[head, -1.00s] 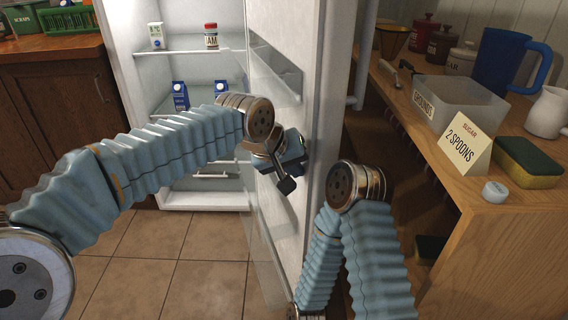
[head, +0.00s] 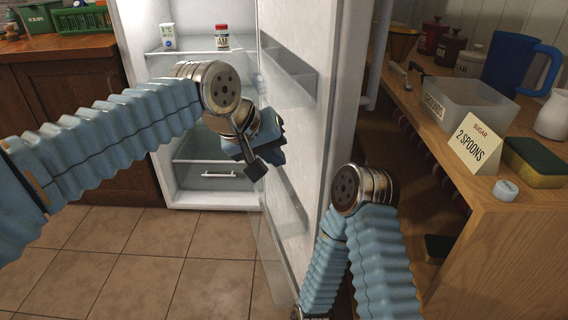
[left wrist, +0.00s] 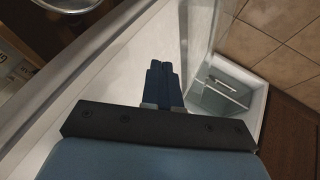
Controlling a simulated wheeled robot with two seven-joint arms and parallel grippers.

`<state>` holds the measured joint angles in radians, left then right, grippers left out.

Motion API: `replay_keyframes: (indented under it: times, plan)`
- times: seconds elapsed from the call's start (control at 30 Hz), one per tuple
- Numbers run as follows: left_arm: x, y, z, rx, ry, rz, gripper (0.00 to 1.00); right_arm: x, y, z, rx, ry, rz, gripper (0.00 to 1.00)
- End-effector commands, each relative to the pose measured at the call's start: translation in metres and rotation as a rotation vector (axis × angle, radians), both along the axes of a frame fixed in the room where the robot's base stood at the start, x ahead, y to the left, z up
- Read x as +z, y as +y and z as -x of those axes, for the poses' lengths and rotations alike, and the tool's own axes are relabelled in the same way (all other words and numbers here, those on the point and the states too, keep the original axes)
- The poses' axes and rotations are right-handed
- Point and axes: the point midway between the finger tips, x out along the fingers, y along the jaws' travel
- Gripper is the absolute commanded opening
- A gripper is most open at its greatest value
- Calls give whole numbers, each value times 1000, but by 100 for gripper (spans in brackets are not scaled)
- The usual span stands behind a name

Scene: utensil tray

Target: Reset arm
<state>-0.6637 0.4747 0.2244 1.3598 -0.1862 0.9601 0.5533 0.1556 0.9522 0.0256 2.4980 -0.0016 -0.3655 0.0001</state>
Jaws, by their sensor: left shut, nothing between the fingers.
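My left gripper (head: 260,158) hangs in front of the inner face of the open fridge door (head: 338,120). In the left wrist view the left gripper (left wrist: 162,68) has its blue fingers together with nothing between them. The door's white inner face fills much of that view behind the fingers. My right arm comes up at the lower right of the head view, beside the door's edge. Its gripper is out of view.
A wooden counter (head: 530,215) on the right carries a clear bin (head: 465,100), a sugar sign (head: 475,142), a sponge (head: 533,161) and a blue jug (head: 508,65). Tiled floor lies open in front.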

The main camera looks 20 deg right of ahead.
Motion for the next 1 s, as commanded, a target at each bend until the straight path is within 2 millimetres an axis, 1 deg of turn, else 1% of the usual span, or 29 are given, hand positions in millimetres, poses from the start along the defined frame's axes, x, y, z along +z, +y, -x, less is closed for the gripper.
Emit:
replay_keyframes:
  times: [0.03, 0.1, 0.27, 0.33, 0.37, 0.43, 0.47, 0.5, 0.57, 0.6, 0.67, 0.7, 0.73, 0.77, 0.8, 0.87, 0.9, 0.97, 1.0]
  plan:
    - [7, 4, 3, 0, -3, 2, 0, 1, 0, 0, 1, -1, -1, 43]
    - [13, 7, 5, 0, -1, 1, 0, 1, 1, 0, 1, 0, -1, 43]
    - [17, 11, 8, 0, 0, 1, 0, 1, 1, 0, 1, 0, -1, 43]
    - [9, 12, 4, 3, 6, -3, 0, 1, 1, 0, 1, 0, -1, 43]
    - [2, 13, 1, 6, 11, -6, 0, 1, 1, 0, 1, 0, -1, 43]
    - [-26, 18, -12, 15, 27, -16, 0, 1, 1, 0, 1, 0, -1, 43]
    - [-43, 21, -19, 21, 37, -21, 0, 1, 1, 0, 1, 0, -1, 43]
    - [-69, 27, -28, 30, 52, -29, 0, 1, 1, 0, 1, 0, -1, 43]
    - [-115, 39, -42, 46, 78, -41, 0, 1, 1, 0, 1, 0, -1, 43]
    - [-148, 49, -49, 60, 99, -46, 0, 1, 1, 0, 1, 0, -1, 43]
    - [-199, 67, -55, 81, 128, -55, 0, 1, 1, 0, 1, 0, -1, 43]
    - [-232, 81, -56, 97, 149, -59, 0, 1, 1, 0, 1, 0, -1, 43]
    - [-255, 92, -55, 109, 164, -62, 0, 1, 1, 0, 1, 0, -1, 43]
    - [-279, 103, -53, 122, 180, -65, 0, 1, 1, 0, 1, 0, -1, 43]
    - [-311, 119, -47, 142, 203, -69, 0, 1, 1, 0, 1, 0, -1, 43]
    - [-356, 144, -33, 171, 235, -76, 0, 1, 1, 0, 1, 0, -1, 43]
    - [-384, 161, -20, 193, 260, -79, 0, 1, 1, 0, 1, 0, -1, 43]
    - [-423, 186, 4, 227, 294, -86, 0, 1, 1, 0, 1, 0, -1, 43]
    - [-446, 201, 22, 249, 316, -92, 0, 1, 1, 0, 1, 0, -1, 43]
